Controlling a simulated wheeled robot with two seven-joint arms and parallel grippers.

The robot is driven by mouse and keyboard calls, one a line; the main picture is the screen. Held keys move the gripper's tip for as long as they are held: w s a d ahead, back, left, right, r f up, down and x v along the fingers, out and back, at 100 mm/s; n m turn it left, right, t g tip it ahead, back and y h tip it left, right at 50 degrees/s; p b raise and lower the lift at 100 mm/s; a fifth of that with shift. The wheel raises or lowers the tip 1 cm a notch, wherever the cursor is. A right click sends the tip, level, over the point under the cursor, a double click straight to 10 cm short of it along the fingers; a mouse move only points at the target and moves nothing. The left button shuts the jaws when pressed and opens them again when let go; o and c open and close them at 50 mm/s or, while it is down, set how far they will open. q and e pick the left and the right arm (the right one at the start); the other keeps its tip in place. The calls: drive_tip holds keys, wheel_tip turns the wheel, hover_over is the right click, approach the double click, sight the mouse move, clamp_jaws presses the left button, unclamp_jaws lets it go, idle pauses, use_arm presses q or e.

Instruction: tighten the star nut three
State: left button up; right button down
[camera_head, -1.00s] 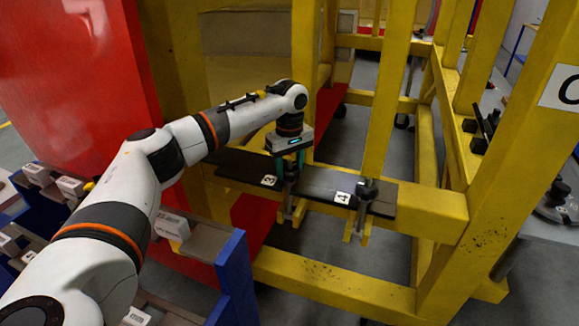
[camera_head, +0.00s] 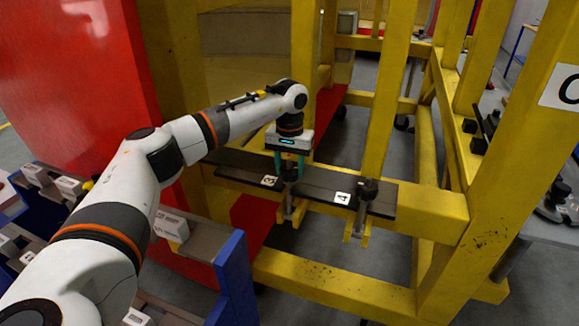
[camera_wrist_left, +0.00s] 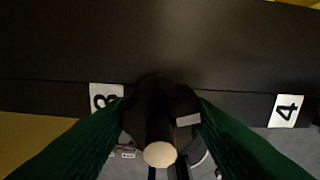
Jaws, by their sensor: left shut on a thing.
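Star nut three is a dark knob on a bolt at the edge of a black plate, beside the label "3" (camera_head: 269,181). My left gripper (camera_head: 291,172) comes down on it from above, its green fingers on either side, and is shut on it. In the left wrist view the dark star nut (camera_wrist_left: 168,112) sits between the green fingers, with a pale round bolt end (camera_wrist_left: 160,154) in front of it. In the head view the fingers partly hide the nut. My right gripper is not in view.
A second star nut (camera_head: 366,188) stands by the label "4" (camera_head: 342,198) to the right. Yellow frame posts (camera_head: 388,100) rise close behind and right. A red panel (camera_head: 75,80) stands left. A blue-edged rack (camera_head: 235,275) with labelled boxes is in the left foreground.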

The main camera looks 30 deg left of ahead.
use_arm(q)
drive_tip(key=shift+r+m, duration=0.2)
drive_tip(key=shift+m, duration=0.4)
drive_tip(key=o, duration=1)
drive_tip(key=shift+f, duration=0.1)
drive_tip(key=shift+r, duration=0.4)
wheel_tip(320, 180, up, 11)
drive_tip(key=shift+r+b, duration=0.15)
drive_tip(key=shift+b, duration=0.9)
